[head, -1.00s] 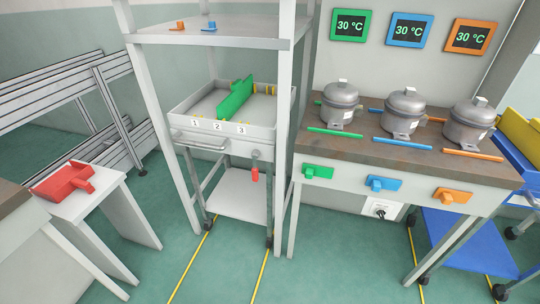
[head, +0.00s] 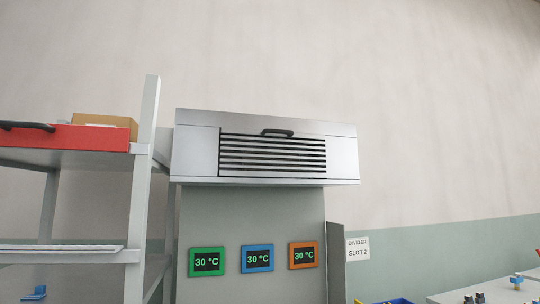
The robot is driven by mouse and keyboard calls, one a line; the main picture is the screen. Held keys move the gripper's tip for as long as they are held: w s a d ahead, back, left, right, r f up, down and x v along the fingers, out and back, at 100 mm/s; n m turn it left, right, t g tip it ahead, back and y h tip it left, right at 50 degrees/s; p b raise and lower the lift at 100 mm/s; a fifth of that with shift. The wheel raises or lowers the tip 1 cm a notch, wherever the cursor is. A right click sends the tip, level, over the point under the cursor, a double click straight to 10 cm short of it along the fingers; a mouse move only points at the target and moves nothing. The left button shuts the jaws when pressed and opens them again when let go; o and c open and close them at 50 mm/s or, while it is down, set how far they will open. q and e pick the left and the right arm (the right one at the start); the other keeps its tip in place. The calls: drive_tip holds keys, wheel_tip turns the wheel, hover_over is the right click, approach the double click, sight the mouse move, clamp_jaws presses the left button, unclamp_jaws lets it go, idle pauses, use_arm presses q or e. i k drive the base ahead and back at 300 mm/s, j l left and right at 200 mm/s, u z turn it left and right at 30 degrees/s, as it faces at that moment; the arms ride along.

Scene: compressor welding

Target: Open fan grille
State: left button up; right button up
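The fan grille (head: 272,155) is a panel of dark horizontal slats in the front of a silver metal hood (head: 195,150) high on the wall. A dark handle (head: 277,132) sits at the top middle of the grille. The grille looks shut, flush with the hood front. Neither of my grippers shows in the head view.
Green (head: 207,262), blue (head: 257,258) and orange (head: 303,255) displays reading 30 °C hang below the hood. A shelf rack (head: 143,190) with a red container (head: 80,137) stands at left. A "DIVIDER SLOT 2" sign (head: 358,248) is at right. The wall above is clear.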

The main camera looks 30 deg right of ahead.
sight(278, 152)
drive_tip(key=z, duration=0.8)
